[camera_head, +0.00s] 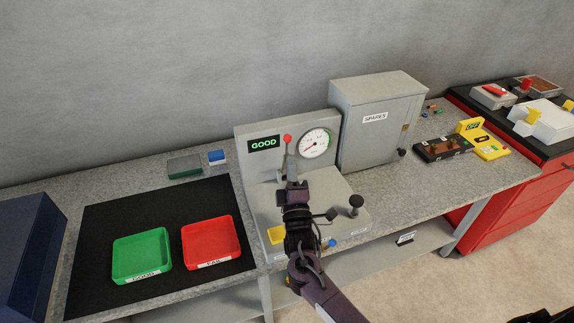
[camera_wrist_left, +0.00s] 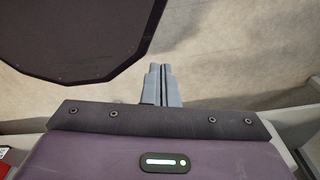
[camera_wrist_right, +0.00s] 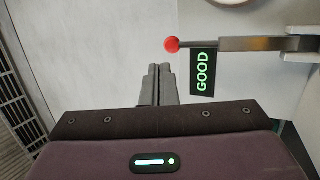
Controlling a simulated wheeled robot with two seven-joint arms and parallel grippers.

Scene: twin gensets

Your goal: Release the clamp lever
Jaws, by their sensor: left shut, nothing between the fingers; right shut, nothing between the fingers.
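The clamp lever, a grey bar with a red ball knob (camera_head: 287,138), stands upright in front of the grey test panel, between the lit GOOD display and the dial. In the right wrist view the red knob (camera_wrist_right: 172,45) and bar (camera_wrist_right: 265,44) show beyond the fingertips, apart from them in the picture. My right gripper (camera_wrist_right: 157,85) is shut and empty. In the head view my right arm and wrist hide the lever's lower part and some of the fixture base. My left gripper (camera_wrist_left: 158,84) is shut and empty; the head view does not show it.
The GOOD display (camera_head: 264,143) and dial (camera_head: 314,143) are on the panel. A black knob (camera_head: 356,203) stands on the base, right of my wrist. A green tray (camera_head: 142,279) and red tray (camera_head: 183,251) lie left. The SPARES cabinet (camera_head: 364,120) stands right.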

